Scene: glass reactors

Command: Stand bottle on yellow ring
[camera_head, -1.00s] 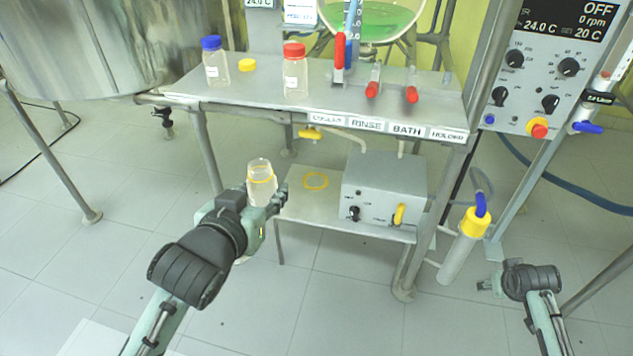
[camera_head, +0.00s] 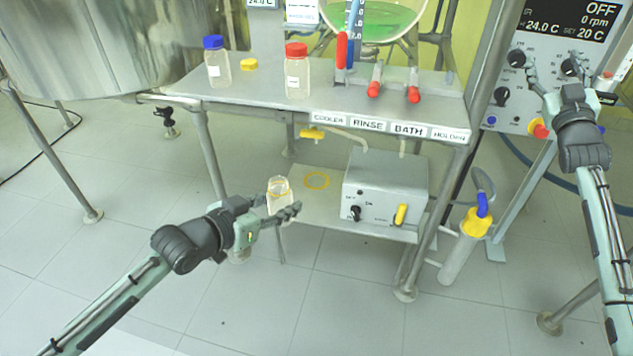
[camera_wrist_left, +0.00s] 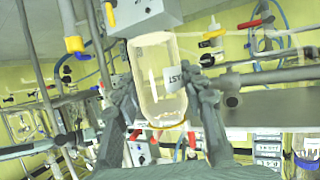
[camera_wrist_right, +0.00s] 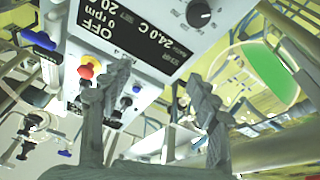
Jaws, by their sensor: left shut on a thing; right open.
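A clear, uncapped bottle (camera_head: 279,189) is held by my left gripper (camera_head: 281,208) in front of the lower shelf's left edge, tilted a little. In the left wrist view the bottle (camera_wrist_left: 157,75) sits between the fingers (camera_wrist_left: 162,98), with part of a label showing. The yellow ring (camera_head: 317,181) lies flat on the lower shelf, a little to the right of and behind the bottle; the bottle is apart from it. My right gripper (camera_head: 551,76) is raised in front of the control panel at the right. In the right wrist view its fingers (camera_wrist_right: 163,85) are spread and empty.
A grey box (camera_head: 385,186) with knobs stands right of the ring. The upper bench (camera_head: 330,98) overhangs behind, carrying a blue-capped bottle (camera_head: 217,62), a red-capped bottle (camera_head: 297,72) and a yellow cap (camera_head: 249,64). A yellow-topped cylinder (camera_head: 464,248) stands at right.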

